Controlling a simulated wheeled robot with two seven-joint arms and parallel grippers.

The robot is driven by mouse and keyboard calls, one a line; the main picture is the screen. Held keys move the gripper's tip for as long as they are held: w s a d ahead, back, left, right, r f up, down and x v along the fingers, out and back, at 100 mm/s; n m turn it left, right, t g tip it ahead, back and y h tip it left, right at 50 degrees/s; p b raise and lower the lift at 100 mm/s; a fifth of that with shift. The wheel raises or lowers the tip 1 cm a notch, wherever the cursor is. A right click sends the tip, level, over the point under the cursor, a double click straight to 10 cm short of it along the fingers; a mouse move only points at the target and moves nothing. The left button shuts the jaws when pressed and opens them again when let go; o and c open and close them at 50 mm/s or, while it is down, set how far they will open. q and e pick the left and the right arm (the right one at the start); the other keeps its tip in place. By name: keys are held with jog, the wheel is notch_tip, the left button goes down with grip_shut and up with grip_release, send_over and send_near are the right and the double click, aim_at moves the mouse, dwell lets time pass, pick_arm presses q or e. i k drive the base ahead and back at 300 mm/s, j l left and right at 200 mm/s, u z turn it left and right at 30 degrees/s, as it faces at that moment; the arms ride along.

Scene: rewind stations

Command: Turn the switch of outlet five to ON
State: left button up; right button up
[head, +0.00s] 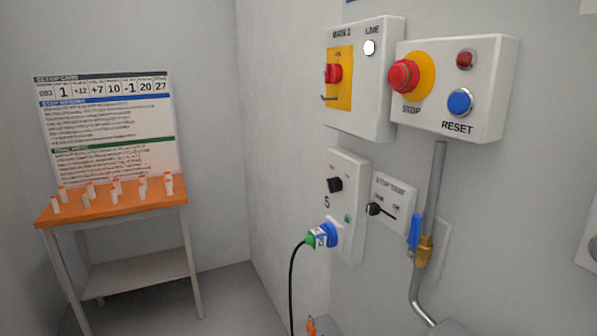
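Outlet five (347,213) is a tall white box on the right wall, marked with a 5. Its switch is a small black knob (335,185) above the 5; the labels around it are too small to read. A blue and green plug (323,235) sits at the lower part of the box, with a black cable hanging down from it. A small green spot shows beside the plug. Neither of my grippers is in view.
Right of the outlet are a small switch plate (394,190) and a pipe with a blue-handled valve (415,231). An orange-topped table (110,212) with several small bottles stands left, before a setup card (108,135).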

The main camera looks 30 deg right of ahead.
aim_at(335, 184)
jog(key=i+j+z, duration=0.1)
jog(key=i+z, duration=0.3)
jog(key=i+j+z, duration=0.2)
jog(key=i+z, duration=0.2)
jog(key=i+j+z, duration=0.4)
